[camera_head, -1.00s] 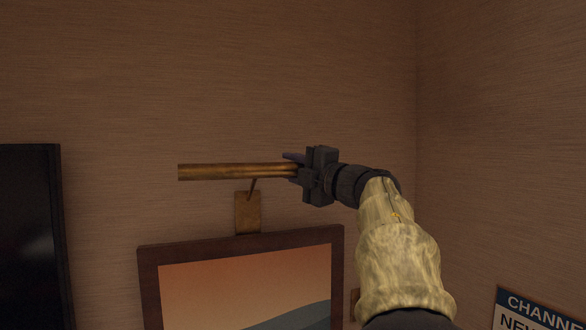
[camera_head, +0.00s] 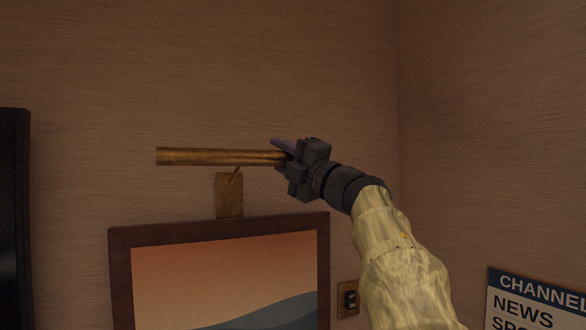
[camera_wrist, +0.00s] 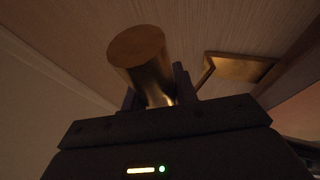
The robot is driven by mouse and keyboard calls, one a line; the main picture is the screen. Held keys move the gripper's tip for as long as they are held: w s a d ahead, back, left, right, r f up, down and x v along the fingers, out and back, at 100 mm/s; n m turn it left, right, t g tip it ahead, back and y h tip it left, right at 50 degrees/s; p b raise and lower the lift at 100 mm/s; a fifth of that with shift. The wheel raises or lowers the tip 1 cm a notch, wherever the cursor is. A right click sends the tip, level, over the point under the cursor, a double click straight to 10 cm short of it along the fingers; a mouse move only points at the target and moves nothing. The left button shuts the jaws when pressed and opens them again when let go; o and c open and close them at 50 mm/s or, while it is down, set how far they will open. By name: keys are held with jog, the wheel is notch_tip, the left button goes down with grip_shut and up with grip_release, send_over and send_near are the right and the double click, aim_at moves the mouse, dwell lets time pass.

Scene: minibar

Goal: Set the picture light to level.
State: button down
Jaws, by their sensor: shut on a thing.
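The picture light has a long brass tube (camera_head: 215,157) above the framed picture, joined by a thin arm to a brass wall plate (camera_head: 229,196). The tube runs nearly horizontally across the head view, its right end slightly lower. My gripper (camera_head: 281,157) is shut on the tube near its right end; the fingers hide that end in the head view. In the wrist view the round brass end of the tube (camera_wrist: 137,46) sits between my gripper's fingers (camera_wrist: 158,92), and the wall plate (camera_wrist: 240,67) shows to the right.
The framed picture (camera_head: 120,270) hangs below the light. A dark screen (camera_head: 14,220) is at the left edge. A wall switch (camera_head: 348,299) and a channel sign (camera_head: 535,300) are at the lower right. The wall above the light is bare.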

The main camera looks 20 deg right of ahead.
jog(key=shift+s+f+b, duration=0.35)
jog(key=shift+f+b, duration=0.5)
jog(key=shift+f, duration=0.05)
jog(key=c, duration=1.1)
grip_release()
jog(key=shift+d+r, duration=0.1)
jog(key=b+v, duration=0.8)
jog(key=v, duration=0.9)
jog(key=shift+f, duration=0.3)
